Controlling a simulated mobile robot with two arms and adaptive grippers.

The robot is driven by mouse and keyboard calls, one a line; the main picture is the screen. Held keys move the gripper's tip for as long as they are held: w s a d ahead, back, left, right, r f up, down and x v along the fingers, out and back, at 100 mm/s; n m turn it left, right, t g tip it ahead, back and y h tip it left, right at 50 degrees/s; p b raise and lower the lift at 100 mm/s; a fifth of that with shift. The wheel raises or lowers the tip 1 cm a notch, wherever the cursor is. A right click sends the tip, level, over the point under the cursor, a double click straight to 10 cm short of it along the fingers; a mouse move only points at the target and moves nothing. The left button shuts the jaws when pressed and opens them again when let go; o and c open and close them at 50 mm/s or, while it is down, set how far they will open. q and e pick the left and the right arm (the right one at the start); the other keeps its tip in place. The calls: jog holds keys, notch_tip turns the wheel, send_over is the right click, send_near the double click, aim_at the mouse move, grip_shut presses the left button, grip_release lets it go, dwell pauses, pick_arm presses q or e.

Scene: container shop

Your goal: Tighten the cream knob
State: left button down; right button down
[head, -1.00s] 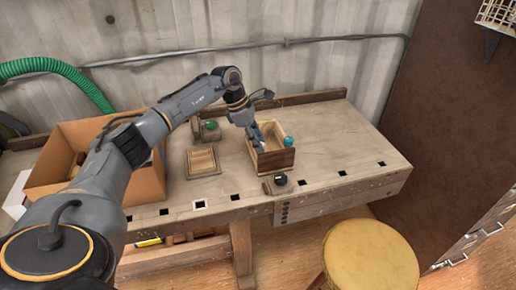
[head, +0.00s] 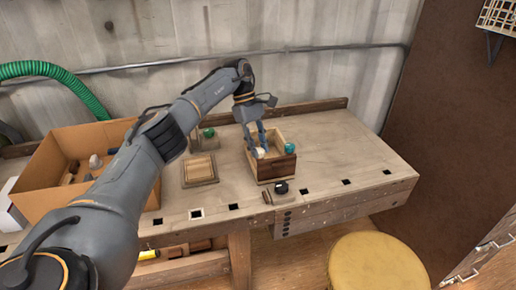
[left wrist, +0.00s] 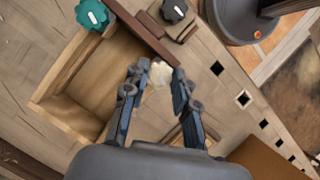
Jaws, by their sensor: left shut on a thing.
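The cream knob (head: 260,153) is at the near left corner of a wooden box (head: 278,168) with a dark front wall. It also shows in the left wrist view (left wrist: 159,74), between the fingertips. My left gripper (head: 258,149) reaches down over that corner and is shut on the cream knob. In the left wrist view both fingers (left wrist: 157,84) flank the knob, which partly hides the box corner behind it. A teal knob (head: 290,147) is at the box's right side; it also shows in the left wrist view (left wrist: 92,14). My right gripper is not in view.
A black knob on a small block (head: 281,187) stands just in front of the box. A green knob (head: 208,133) and a shallow wooden tray (head: 200,169) are to its left. A cardboard box (head: 60,165) is far left. The bench's right end is clear.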

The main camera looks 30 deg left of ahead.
pick_arm(q)
jog(key=shift+w+r, duration=0.1)
dwell(0.5)
jog(key=c, duration=1)
grip_release()
jog(key=shift+c, duration=0.2)
jog(key=v, duration=0.7)
jog(key=shift+r, duration=0.15)
